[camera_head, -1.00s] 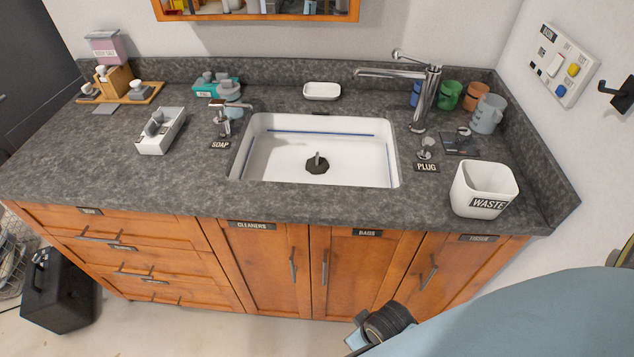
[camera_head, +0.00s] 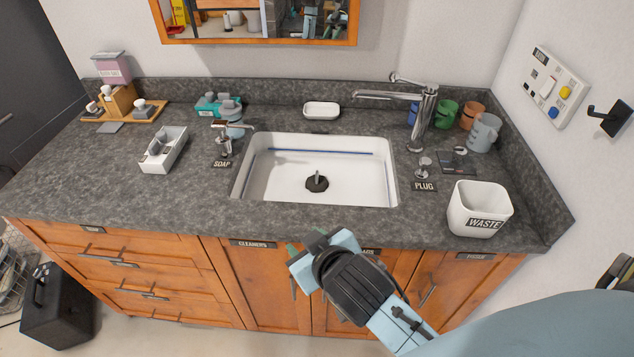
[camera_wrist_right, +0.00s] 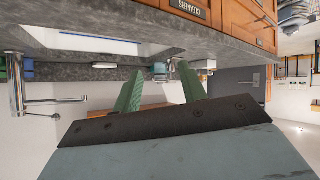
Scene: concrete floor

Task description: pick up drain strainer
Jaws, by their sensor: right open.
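The drain strainer (camera_head: 317,183) is a small dark piece with an upright stem. It sits on the floor of the white sink (camera_head: 362,190) in the head view. My right gripper (camera_head: 306,247) is in front of the counter, below and nearer than the sink's front edge, well apart from the strainer. In the right wrist view its two green fingers (camera_wrist_right: 158,92) are spread with nothing between them. The strainer cannot be made out in the wrist view. My left gripper is not in view.
A faucet (camera_head: 424,115) stands behind the sink on the right. A soap dispenser (camera_head: 224,141) is at the left, a plug (camera_head: 424,167) at the right. A white waste bin (camera_head: 478,208) stands near the front right. The left counter front (camera_head: 100,185) is clear.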

